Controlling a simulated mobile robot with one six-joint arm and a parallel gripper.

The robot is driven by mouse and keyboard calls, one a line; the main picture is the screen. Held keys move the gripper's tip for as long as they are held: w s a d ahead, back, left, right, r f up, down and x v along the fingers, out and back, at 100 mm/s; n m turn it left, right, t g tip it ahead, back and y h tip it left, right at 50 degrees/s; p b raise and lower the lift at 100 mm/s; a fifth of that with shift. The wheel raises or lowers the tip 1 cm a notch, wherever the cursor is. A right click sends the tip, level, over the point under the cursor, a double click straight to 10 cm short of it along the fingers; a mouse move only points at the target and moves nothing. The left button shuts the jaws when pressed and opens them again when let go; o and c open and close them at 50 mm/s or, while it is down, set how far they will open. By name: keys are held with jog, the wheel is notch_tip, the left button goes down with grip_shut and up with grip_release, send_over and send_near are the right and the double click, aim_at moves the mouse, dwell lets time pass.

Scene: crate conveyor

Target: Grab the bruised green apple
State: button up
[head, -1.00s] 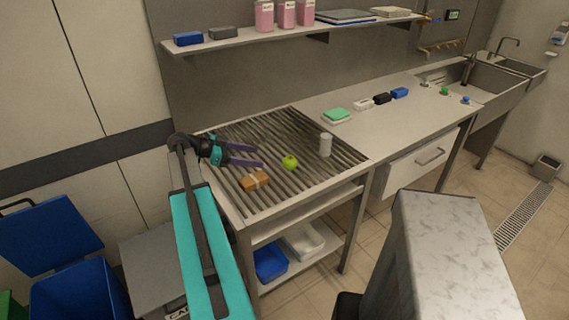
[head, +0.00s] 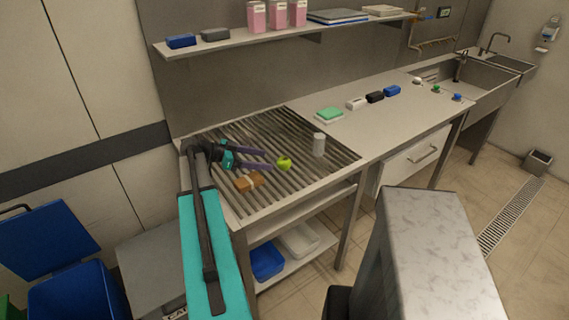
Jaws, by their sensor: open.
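The green apple (head: 284,163) sits on the slatted rack of the counter (head: 222,193), toward its middle. Any bruise is too small to make out. My gripper (head: 269,159) comes in from the left, low over the rack, with its two purple fingers pointing right. It is open, and the fingertips are close to the apple's left side. The far finger's tip overlaps the apple's edge in the picture. I cannot tell whether it touches.
A brown packet with a pale band (head: 249,181) lies just in front of my gripper. A white canister (head: 319,144) stands right of the apple. A green sponge (head: 329,113) and several small blocks lie farther right. A shelf (head: 290,34) runs above.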

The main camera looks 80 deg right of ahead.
aim_at(278, 162)
jog(key=shift+x, duration=1.25)
jog(key=shift+p, duration=0.3)
jog(key=shift+p+x, duration=1.35)
jog(key=shift+x, duration=0.75)
jog(key=shift+s+d+f, duration=0.15)
jog(key=shift+s+f, duration=0.1)
jog(key=shift+s, duration=0.15)
jog(key=c, duration=1.1)
